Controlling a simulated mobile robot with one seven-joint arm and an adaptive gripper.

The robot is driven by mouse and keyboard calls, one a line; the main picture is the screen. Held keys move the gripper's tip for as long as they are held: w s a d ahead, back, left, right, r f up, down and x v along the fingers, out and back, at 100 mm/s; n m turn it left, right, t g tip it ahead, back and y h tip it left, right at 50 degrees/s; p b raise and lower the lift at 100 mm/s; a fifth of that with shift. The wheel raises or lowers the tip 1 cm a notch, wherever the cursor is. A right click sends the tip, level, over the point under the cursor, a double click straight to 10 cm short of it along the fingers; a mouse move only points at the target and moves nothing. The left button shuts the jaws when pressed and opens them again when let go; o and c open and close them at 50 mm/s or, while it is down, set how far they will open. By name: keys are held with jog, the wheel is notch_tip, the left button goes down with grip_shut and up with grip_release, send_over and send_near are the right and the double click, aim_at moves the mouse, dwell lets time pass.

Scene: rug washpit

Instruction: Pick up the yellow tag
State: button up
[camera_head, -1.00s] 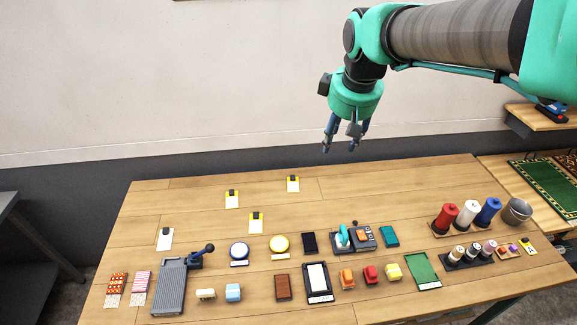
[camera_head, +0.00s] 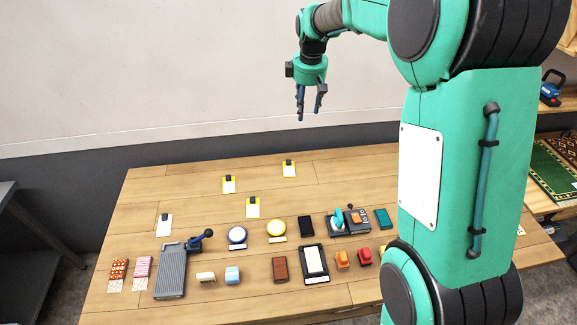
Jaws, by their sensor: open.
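Three yellow tags with white faces and black clips lie flat on the wooden table: one at the back (camera_head: 289,170), one to its left (camera_head: 229,186), and one nearer the front (camera_head: 253,210). I cannot tell which one the task means. A plain white tag (camera_head: 164,228) with a black clip lies further left. My gripper (camera_head: 309,116) is open and empty, pointing down, high above the back of the table. It appears above and slightly right of the back yellow tag, apart from it.
The wooden table (camera_head: 340,185) has bare room around the tags. My arm hides much of the table's right side.

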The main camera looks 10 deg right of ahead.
jog(key=w+a+f+n, duration=0.1)
jog(key=w+f+n, duration=0.1)
jog(key=w+f, duration=0.3)
jog(key=w+a+f+n+g+p, duration=0.1)
jog(key=w+f, duration=0.5)
jog(key=f, duration=0.6)
jog(key=w+a+f+n+g+p, duration=0.1)
jog(key=w+f+n, duration=0.1)
jog(key=w+f, duration=0.3)
notch_tip(320, 180, down, 4)
jog(key=shift+w+r+n, duration=0.1)
jog(key=shift+w+n, duration=0.15)
jog(key=shift+n, duration=0.15)
send_over(289, 161)
jog(key=shift+f, duration=4.35)
jog(key=shift+f, duration=0.1)
jog(key=shift+w+a+f, duration=0.1)
jog(key=shift+f, duration=2.4)
